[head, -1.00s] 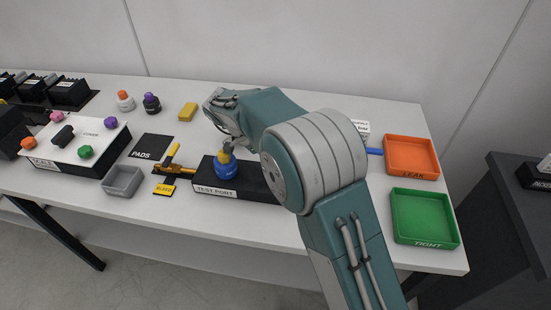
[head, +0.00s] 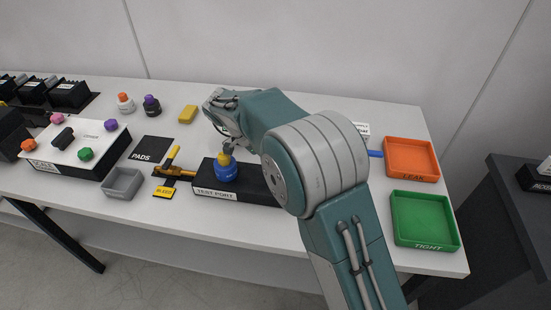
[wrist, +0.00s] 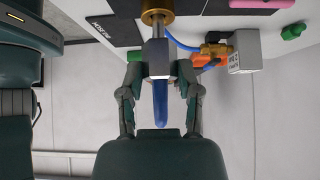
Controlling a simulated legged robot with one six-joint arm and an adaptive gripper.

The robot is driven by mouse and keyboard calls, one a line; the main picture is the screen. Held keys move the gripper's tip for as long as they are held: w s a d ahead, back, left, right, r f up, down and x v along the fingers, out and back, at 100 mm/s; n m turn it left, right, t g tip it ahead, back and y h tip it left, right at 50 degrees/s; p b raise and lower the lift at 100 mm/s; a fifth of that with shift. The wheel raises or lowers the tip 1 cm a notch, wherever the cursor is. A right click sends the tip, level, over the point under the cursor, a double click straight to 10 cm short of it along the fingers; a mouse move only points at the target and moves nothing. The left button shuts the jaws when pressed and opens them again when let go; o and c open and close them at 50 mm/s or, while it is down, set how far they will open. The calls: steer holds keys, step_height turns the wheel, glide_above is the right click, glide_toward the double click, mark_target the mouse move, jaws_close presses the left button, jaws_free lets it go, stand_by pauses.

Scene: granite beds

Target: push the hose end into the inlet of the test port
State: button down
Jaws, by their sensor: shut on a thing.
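The test port (head: 262,184) is a black block with its name label on the front edge. On it stands a round blue body with a yellow collar (head: 223,160). My gripper (head: 229,146) is just above that collar, partly hidden by my wrist. In the wrist view my gripper (wrist: 158,78) is shut on the grey hose end (wrist: 157,55), with blue hose (wrist: 160,105) running back from it. The hose end's far side lines up with a brass round part (wrist: 157,10) at the top edge. The frames do not show how deep it sits.
Left of the port are a brass valve with a yellow handle (head: 172,170), a grey tray (head: 122,183) and a black pads plate (head: 152,149). An orange leak tray (head: 411,159) and a green tight tray (head: 425,220) stand at the right. The front table strip is clear.

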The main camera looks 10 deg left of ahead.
steer(key=shift+f, duration=0.55)
stand_by(0.4)
steer(key=shift+r, duration=0.5)
steer(key=shift+f, duration=0.65)
stand_by(0.8)
steer(key=shift+r, duration=0.15)
steer(key=shift+r, duration=0.4)
steer(key=shift+c, duration=1.1)
jaws_free()
steer(key=shift+r, duration=0.1)
